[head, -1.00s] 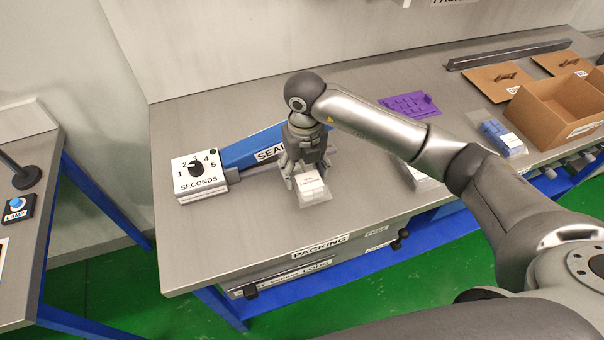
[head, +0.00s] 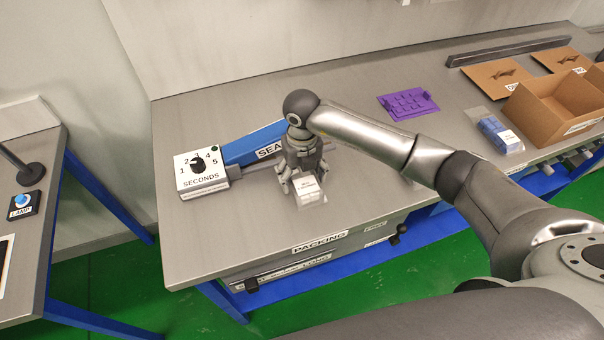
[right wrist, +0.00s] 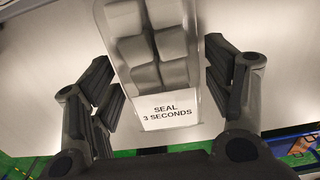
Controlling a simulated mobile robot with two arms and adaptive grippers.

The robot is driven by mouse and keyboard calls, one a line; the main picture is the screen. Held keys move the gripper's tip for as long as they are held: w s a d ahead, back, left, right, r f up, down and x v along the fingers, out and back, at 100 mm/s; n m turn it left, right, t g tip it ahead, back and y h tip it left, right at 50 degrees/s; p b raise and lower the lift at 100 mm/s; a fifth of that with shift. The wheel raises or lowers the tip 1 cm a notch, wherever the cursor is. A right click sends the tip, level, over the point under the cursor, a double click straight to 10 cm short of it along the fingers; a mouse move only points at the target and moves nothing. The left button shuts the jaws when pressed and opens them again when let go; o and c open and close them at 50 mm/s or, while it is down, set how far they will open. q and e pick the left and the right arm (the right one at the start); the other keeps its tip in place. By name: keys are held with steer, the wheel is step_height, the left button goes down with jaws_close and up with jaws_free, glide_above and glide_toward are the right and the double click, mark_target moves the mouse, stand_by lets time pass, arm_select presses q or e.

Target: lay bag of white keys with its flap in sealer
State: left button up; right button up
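The bag of white keys (head: 309,190) is a small clear bag with pale blocks. In the right wrist view the bag (right wrist: 150,48) carries a label reading "SEAL 3 SECONDS". The fingers also show in the right wrist view (right wrist: 162,80). The sealer (head: 245,150) has a blue arm and a "SECONDS" dial box at its left end. The bag is at the front side of the sealer; the gripper hides whether its flap is between the jaws. My left gripper is not in view.
A bag of blue keys (head: 498,133) lies by an open cardboard box (head: 550,110) on the right. A purple tray (head: 408,103) and a dark bar (head: 508,51) lie farther back.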

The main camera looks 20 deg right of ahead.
mark_target(302, 176)
steer(key=shift+o, duration=0.3)
steer(key=shift+r, duration=0.15)
step_height(302, 176, up, 12)
steer(key=b, duration=0.3)
steer(key=shift+s, duration=0.1)
stand_by(0.5)
